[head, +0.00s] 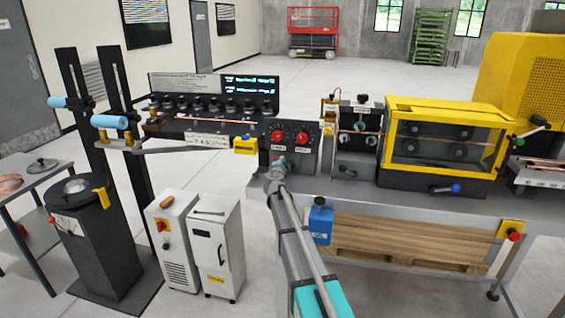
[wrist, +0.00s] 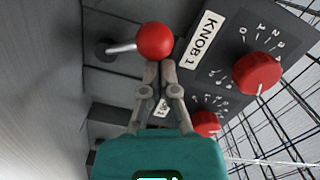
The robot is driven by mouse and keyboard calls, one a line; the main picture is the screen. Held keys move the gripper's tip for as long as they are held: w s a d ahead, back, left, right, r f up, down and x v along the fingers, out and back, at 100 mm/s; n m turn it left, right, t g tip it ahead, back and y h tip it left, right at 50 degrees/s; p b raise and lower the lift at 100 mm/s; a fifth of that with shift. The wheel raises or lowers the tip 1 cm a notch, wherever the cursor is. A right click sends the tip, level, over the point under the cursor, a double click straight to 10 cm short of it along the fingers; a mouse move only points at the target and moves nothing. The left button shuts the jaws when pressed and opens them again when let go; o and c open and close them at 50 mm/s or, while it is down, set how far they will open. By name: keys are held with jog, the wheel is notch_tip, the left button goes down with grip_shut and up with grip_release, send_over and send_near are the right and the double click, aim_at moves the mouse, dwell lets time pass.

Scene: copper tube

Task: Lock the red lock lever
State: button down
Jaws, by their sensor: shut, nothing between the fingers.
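The red lock lever shows in the wrist view as a red ball (wrist: 155,41) on a short metal rod that runs left to a dark pivot on the grey housing. My gripper (wrist: 159,66) is shut and empty. Its fingertips are right at the lower side of the ball, and I cannot tell whether they touch it. In the head view my gripper (head: 277,161) is in front of the dark knob panel (head: 291,155), low on its left side. The lever is hidden there behind my arm.
Two red knobs, one (wrist: 258,72) beside a "KNOB 1" label and another (wrist: 205,123) lower, stand close to the right of my fingers. A yellow-framed machine (head: 445,145) stands right along the bench. A blue box (head: 320,222) hangs at the bench front.

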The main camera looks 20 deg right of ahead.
jog(key=s+a+r+p, duration=0.1)
jog(key=s+r+p, duration=0.1)
jog(key=s, duration=0.9)
jog(key=shift+a+r, duration=0.2)
jog(key=shift+a, duration=0.2)
jog(key=shift+s, duration=0.1)
dwell(0.3)
